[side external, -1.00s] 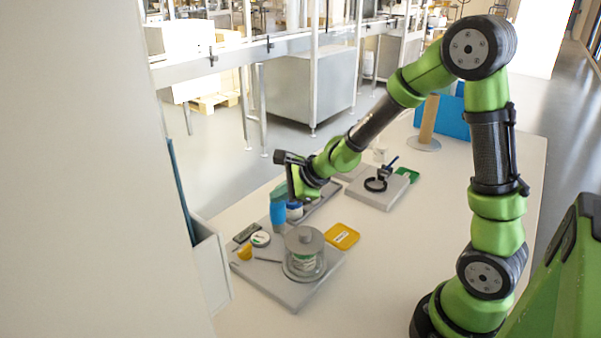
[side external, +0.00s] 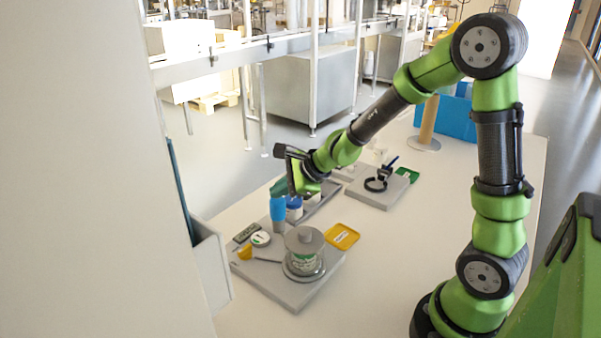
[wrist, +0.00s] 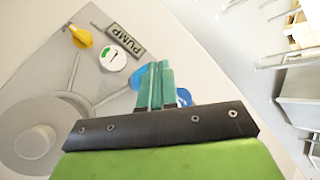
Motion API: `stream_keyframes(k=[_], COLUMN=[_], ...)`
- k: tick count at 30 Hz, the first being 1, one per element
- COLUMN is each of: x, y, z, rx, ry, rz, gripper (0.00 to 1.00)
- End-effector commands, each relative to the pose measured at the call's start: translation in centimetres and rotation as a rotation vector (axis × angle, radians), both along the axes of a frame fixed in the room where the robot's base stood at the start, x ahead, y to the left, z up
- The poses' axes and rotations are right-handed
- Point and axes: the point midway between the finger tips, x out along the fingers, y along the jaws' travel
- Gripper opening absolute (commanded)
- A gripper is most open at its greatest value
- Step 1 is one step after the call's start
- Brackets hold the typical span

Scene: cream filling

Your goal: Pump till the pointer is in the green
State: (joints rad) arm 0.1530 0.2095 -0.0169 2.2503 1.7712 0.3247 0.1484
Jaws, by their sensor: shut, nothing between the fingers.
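The pump's blue handle (side external: 278,209) stands upright on its grey lower part at the back of the grey base plate. My gripper (side external: 280,188) is just above the handle, fingers pointing down. In the wrist view my teal fingers (wrist: 154,86) are shut with nothing between them and cover much of the blue handle (wrist: 139,78). I cannot tell whether they touch it. The round white gauge (wrist: 113,58) has a green sector at its upper left. Its pointer is too small to read surely. The gauge also shows in the side view (side external: 261,239). A PUMP label (wrist: 112,38) lies beside it.
A clear jar with a grey lid (side external: 304,237) stands on the plate, joined by a grey pipe. A yellow lever (wrist: 80,36) is near the gauge. A blue-and-white container (side external: 294,208) stands behind the pump. A yellow tray (side external: 342,236) lies to the right.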

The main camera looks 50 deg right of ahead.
Motion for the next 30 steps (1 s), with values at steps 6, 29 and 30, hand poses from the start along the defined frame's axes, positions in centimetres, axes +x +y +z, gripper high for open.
stream_keyframes(k=[6, 29, 30], x=[0.1, 0.1, 0.1], y=[-0.1, 0.0, 0.0], z=[1.1, 5.0, 5.4], rx=[-0.002, -0.002, -0.004], ry=[-0.003, -0.007, -0.006], rz=[0.000, 0.002, 0.002], gripper=[0.00, 0.00, 0.00])
